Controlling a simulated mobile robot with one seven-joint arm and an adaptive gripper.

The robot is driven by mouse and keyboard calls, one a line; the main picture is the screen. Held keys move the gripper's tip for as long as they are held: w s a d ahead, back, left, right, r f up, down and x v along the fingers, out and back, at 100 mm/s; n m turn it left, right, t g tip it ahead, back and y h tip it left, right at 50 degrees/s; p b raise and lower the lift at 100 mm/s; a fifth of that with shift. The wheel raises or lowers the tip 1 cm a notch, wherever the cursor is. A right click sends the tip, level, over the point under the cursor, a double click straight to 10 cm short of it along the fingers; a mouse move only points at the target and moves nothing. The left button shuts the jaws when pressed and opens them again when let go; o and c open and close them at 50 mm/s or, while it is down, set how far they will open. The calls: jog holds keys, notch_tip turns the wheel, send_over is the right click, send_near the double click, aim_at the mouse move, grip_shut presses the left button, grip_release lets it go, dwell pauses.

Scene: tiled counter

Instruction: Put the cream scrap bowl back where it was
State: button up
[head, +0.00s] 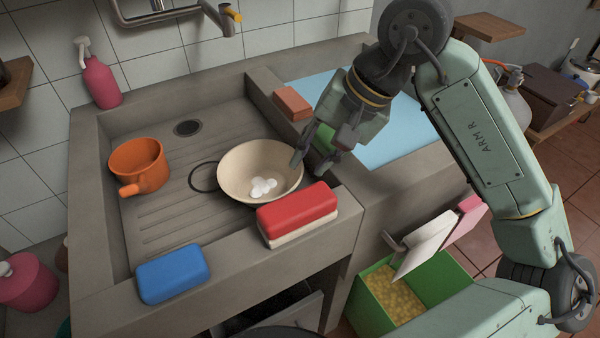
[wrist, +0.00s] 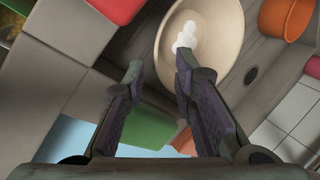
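The cream scrap bowl (head: 238,172) stands upright in the sunken ribbed basin of the counter, with several white round pieces (head: 263,187) inside. A dark ring outline (head: 204,176) shows on the basin floor at its left, partly hidden by the bowl. My gripper (head: 315,160) is at the bowl's right side, fingers apart and nothing between them. One fingertip overlaps the bowl's right rim in the head view; I cannot tell whether it touches. In the wrist view the bowl (wrist: 222,62) lies just beyond the open fingertips (wrist: 159,68).
A red-and-cream block (head: 297,212) sits on the front ledge close to the bowl, and a blue block (head: 173,273) lies farther left. An orange pot (head: 139,165) stands left in the basin. A divider wall (head: 268,88) holds an orange-brown block (head: 292,103). The tap (head: 222,17) hangs behind.

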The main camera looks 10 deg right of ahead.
jog(key=shift+v, duration=2.15)
